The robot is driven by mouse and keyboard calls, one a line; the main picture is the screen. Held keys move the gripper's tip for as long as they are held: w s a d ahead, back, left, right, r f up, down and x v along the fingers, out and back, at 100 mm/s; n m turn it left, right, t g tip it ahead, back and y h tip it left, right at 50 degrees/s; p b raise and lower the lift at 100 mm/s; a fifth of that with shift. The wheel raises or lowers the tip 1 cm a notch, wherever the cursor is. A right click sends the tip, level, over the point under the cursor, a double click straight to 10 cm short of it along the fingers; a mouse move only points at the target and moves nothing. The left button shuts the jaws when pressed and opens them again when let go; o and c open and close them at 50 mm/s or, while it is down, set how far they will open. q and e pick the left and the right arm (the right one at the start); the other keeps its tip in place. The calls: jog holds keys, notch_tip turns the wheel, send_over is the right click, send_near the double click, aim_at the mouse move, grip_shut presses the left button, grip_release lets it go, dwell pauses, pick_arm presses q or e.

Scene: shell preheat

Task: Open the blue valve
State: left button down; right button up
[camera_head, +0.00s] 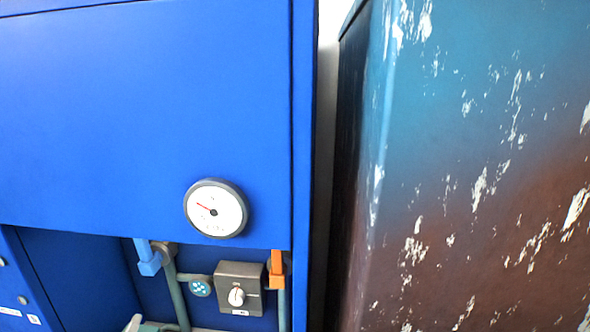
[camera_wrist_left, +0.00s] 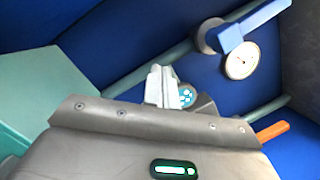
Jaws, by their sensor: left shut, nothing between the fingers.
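The blue valve has a blue lever handle (camera_head: 148,258) on a pipe in the recess below the large blue panel; the lever hangs down with a bent end. In the left wrist view the blue lever (camera_wrist_left: 250,24) reaches toward the upper right from its round fitting. My left gripper (camera_head: 135,321) shows only as a small pale piece at the bottom edge of the head view, below the blue lever. In the left wrist view its fingers (camera_wrist_left: 160,84) are together and empty, apart from the blue lever. My right gripper is in neither view.
A round white gauge (camera_head: 215,209) sits above the recess. A grey box with a white knob (camera_head: 239,288) and an orange lever (camera_head: 277,268) stand right of the blue valve. Pipes run through the recess. A worn teal-brown cabinet (camera_head: 465,170) is at the right.

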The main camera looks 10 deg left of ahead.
pick_arm(q)
jog(key=s+d+f+n+g+h, duration=0.1)
jog(key=s+d+f+n+g, duration=0.2)
jog(key=d+f+n+g, duration=0.25)
jog(key=s+d+f+n+g+h, duration=0.1)
jog(key=s+d+f+n+g, duration=0.3)
jog(key=d+n, duration=0.35)
jog(key=s+d+f+n+g+h, duration=0.1)
jog(key=s+d+n+g+h, duration=0.2)
jog(key=s+d+n+g, duration=0.8)
jog(key=s+d+f+m+t, duration=0.1)
jog(key=s+f+t, duration=0.15)
jog(key=f, duration=1.05)
jog(key=s+d+f+m+t, duration=0.15)
jog(key=s+f, duration=0.25)
jog(key=f, duration=0.8)
jog(key=s+a+f+g, duration=0.1)
jog(key=s+f, duration=0.7)
jog(key=s+a+f+g, duration=0.1)
jog(key=s+a+f, duration=0.1)
jog(key=s+f, duration=0.6)
jog(key=shift+s+a+f, duration=0.25)
jog(key=shift+a+f, duration=0.05)
jog(key=shift+f, duration=0.5)
